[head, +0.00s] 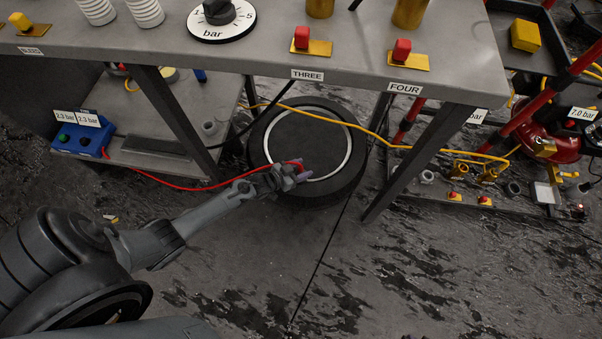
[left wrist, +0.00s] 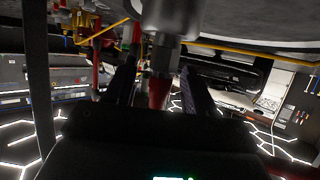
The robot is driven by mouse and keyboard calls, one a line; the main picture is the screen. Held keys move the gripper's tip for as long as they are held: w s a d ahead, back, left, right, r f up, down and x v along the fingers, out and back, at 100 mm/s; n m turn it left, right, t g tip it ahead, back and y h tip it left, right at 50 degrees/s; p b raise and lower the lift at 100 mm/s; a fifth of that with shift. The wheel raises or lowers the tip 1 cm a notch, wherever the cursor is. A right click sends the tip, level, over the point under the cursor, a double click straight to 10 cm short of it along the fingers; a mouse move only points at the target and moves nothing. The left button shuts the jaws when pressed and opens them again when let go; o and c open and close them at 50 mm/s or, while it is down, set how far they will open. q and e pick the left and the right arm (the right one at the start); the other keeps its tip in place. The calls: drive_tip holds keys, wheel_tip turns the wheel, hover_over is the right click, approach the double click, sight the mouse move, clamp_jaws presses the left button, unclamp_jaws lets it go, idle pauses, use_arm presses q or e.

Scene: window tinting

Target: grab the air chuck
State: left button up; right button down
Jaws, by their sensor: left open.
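My left gripper (head: 301,171) reaches in from the left, under the table edge, to the near side of the tyre (head: 290,200). A red hose (head: 185,187) runs from the blue inflator box (head: 82,134) to this gripper. In the left wrist view, the metal air chuck (left wrist: 162,52) with a red part below it (left wrist: 158,92) stands upright between the two open dark fingers (left wrist: 160,85). A gap shows beside the red part; contact cannot be told. In the head view the chuck is too small and covered to make out.
The grey table (head: 450,70) with labelled buttons overhangs the tyre, and its legs (head: 408,170) stand on either side.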

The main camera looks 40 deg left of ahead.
use_arm(q)
drive_tip(key=shift+s, duration=0.1)
drive_tip(key=c, duration=0.3)
clamp_jaws()
drive_tip(key=shift+r, duration=0.15)
